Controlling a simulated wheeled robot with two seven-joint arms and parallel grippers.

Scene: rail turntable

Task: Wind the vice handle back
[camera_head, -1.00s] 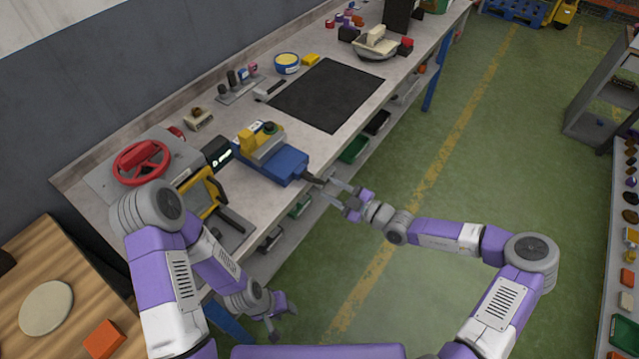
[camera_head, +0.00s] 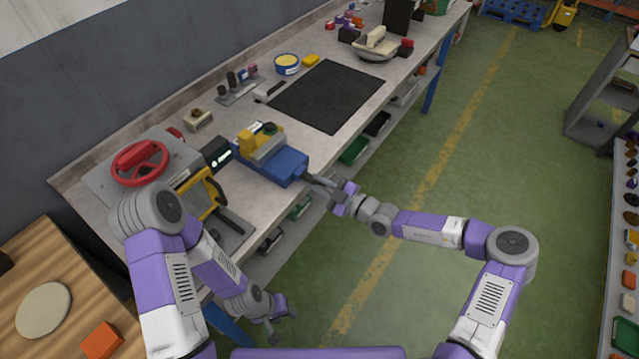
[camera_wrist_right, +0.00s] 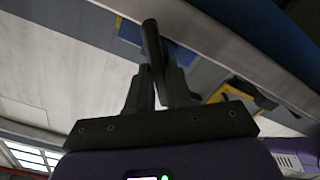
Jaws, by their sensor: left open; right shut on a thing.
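The blue vice (camera_head: 275,163) stands at the front edge of the workbench, with a yellow block-like part on top. Its handle is a dark bar (camera_wrist_right: 151,40) that shows in the right wrist view, sticking out past the fingertips. In the head view my gripper mostly hides the handle. My right gripper (camera_head: 321,184) is at the vice's front end, shut on the handle; its fingers also show in the right wrist view (camera_wrist_right: 157,75). My left gripper (camera_head: 282,318) is open and empty, low beside the bench's near end, away from the vice.
A red handwheel (camera_head: 140,162) and a yellow-framed device (camera_head: 205,193) are on the bench left of the vice. A black mat (camera_head: 328,95) lies beyond it. Coloured bins (camera_head: 354,150) sit below the bench edge.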

